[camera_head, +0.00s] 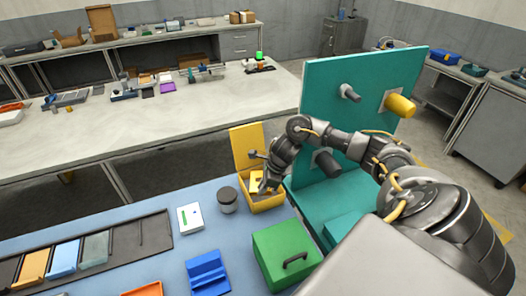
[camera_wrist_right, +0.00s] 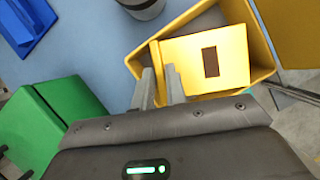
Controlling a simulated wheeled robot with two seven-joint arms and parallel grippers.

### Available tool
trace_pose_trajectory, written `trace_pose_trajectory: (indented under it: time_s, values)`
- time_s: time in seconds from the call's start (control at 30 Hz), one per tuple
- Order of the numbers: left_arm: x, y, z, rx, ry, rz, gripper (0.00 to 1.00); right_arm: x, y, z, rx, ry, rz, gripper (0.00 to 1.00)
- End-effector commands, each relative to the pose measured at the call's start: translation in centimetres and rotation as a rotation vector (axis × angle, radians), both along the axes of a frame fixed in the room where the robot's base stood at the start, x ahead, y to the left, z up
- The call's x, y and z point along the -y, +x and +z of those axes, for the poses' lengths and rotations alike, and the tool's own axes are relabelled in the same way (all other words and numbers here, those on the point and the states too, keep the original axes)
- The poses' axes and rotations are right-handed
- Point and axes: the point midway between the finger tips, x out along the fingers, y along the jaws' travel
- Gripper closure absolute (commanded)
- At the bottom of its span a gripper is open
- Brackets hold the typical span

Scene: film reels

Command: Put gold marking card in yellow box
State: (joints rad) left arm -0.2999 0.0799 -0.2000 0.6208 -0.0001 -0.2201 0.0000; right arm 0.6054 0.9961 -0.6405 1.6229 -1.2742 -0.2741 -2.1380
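The gold marking card (camera_wrist_right: 228,62), with a dark rectangle on its face, is within the yellow box (camera_wrist_right: 180,23) in the right wrist view. In the head view the card (camera_head: 255,182) shows inside the open box (camera_head: 268,205), whose lid (camera_head: 246,146) stands up. My right gripper (camera_wrist_right: 160,68) has its fingers close together on either side of the card's near edge, seemingly shut on it. In the head view this gripper (camera_head: 264,186) is at the box's opening. Whether the card touches the box floor is hidden. My left gripper is not in view.
A dark-lidded jar (camera_head: 227,199) and a white card with a green mark (camera_head: 190,217) stand left of the box. A green box (camera_head: 285,252) is in front, a blue holder (camera_head: 207,272) beside it. A teal panel (camera_head: 335,85) rises close at right.

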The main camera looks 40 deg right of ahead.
Motion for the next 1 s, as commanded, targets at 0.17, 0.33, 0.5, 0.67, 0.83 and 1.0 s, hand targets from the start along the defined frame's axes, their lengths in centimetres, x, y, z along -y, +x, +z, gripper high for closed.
trace_pose_trajectory:
  time_s: [0.17, 0.33, 0.5, 0.67, 0.83, 1.0]
  values:
    - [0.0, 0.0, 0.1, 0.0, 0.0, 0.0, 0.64, 0.0, 0.0, 0.1, 0.0, 0.0, 0.0, 0.68]
    - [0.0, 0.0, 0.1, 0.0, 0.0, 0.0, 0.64, 0.0, 0.0, 0.1, 0.0, 0.0, 0.0, 0.68]
    - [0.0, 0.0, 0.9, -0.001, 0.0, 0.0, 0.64, 0.0, 0.0, 0.8, 0.001, 0.001, 0.0, 0.68]
    - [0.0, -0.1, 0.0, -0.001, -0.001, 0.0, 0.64, 0.8, -0.5, 2.6, 0.005, -0.003, 0.001, 0.68]
    - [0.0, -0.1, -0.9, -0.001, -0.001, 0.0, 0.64, 1.9, -1.5, 6.2, 0.006, -0.004, 0.0, 0.68]
    - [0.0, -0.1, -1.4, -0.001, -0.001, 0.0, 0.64, 2.7, -2.4, 9.3, 0.004, -0.002, 0.0, 0.68]
